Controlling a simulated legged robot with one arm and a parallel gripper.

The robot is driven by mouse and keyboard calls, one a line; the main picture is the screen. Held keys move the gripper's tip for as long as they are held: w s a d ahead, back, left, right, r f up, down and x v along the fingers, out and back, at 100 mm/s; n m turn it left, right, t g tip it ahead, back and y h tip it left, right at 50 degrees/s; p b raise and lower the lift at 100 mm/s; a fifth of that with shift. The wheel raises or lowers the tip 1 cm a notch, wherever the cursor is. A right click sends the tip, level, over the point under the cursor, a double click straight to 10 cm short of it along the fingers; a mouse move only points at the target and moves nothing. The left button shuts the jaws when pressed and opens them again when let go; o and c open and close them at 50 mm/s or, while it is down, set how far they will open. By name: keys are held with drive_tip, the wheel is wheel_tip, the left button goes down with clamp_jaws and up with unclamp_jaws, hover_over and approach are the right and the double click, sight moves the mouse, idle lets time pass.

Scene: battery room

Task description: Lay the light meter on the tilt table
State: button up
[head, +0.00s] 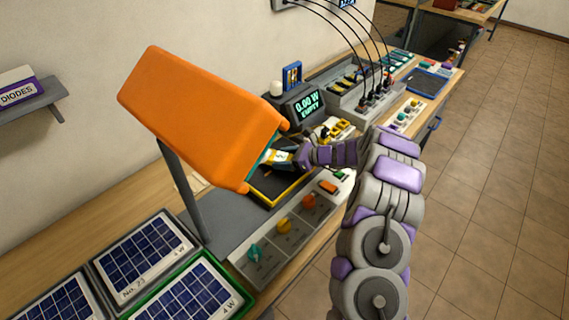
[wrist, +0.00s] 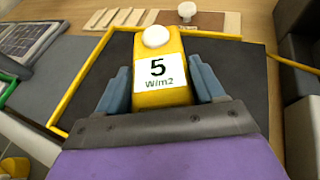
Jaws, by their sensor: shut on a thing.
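The light meter (wrist: 165,96) is a yellow block with a white dome and a label reading "5 W/m2". In the wrist view my gripper (wrist: 162,82) has a blue-grey finger on each side of it and is shut on it. The tilt table (wrist: 240,75) is a dark plate with a yellow rim, behind the meter in that view. In the head view the tilt table (head: 272,188) is partly hidden under an orange lamp hood, and my gripper (head: 298,156) holds the meter (head: 279,157) over it. I cannot tell whether the meter touches the plate.
The orange hood (head: 200,115) on a grey post (head: 182,190) hangs close over the plate's left. A display (head: 307,104) reads "0.00 W EMPTY". Coloured knobs (head: 283,226) line the panel in front. Solar panels (head: 145,255) lie at the lower left.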

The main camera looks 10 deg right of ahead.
drive_tip(key=shift+a+f, duration=0.25)
drive_tip(key=shift+f, duration=0.5)
drive_tip(key=shift+a, duration=0.15)
drive_tip(key=shift+r, duration=0.1)
drive_tip(key=o, duration=1.1)
drive_tip(key=shift+d, duration=0.35)
drive_tip(key=shift+o, duration=0.2)
drive_tip(key=shift+a, duration=0.1)
drive_tip(key=shift+a, duration=0.1)
